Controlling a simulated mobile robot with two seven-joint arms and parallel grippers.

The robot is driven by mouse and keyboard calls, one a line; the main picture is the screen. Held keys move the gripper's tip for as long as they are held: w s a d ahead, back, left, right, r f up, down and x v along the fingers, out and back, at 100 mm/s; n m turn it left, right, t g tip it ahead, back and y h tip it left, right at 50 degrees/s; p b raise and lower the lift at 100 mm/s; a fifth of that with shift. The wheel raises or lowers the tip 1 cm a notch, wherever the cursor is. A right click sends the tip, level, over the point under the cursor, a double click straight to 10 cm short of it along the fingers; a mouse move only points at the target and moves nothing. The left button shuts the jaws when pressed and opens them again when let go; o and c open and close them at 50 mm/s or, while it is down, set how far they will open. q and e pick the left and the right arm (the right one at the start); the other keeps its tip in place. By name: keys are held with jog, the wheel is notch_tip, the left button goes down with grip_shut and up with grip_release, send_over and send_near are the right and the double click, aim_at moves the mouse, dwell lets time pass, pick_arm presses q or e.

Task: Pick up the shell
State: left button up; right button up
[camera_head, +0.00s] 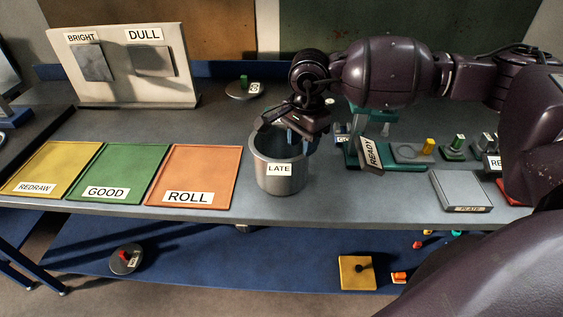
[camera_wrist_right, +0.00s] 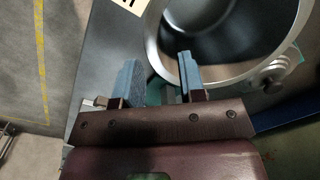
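A round metal pot (camera_head: 280,184) labelled LATE stands upright near the table's front edge; it is the only large shell-like vessel I see. In the right wrist view its open mouth and rim (camera_wrist_right: 262,62) fill the upper right. My right gripper (camera_head: 299,140) is at the pot's mouth in the head view. In the right wrist view its blue fingers (camera_wrist_right: 157,78) are apart with nothing held between them. One finger overlaps the rim and the other is outside it; I cannot tell whether they touch it. My left gripper is not in view.
Yellow REDRAW (camera_head: 50,168), green GOOD (camera_head: 128,168) and orange ROLL (camera_head: 195,172) mats lie left of the pot. A green stand (camera_head: 402,165) with a READY sign (camera_head: 371,154) is at its right. A BRIGHT/DULL board (camera_head: 122,66) stands behind. My right arm covers the back right.

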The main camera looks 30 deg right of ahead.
notch_tip(320, 180, down, 4)
jog(key=shift+f, duration=0.15)
jog(key=shift+c, duration=0.5)
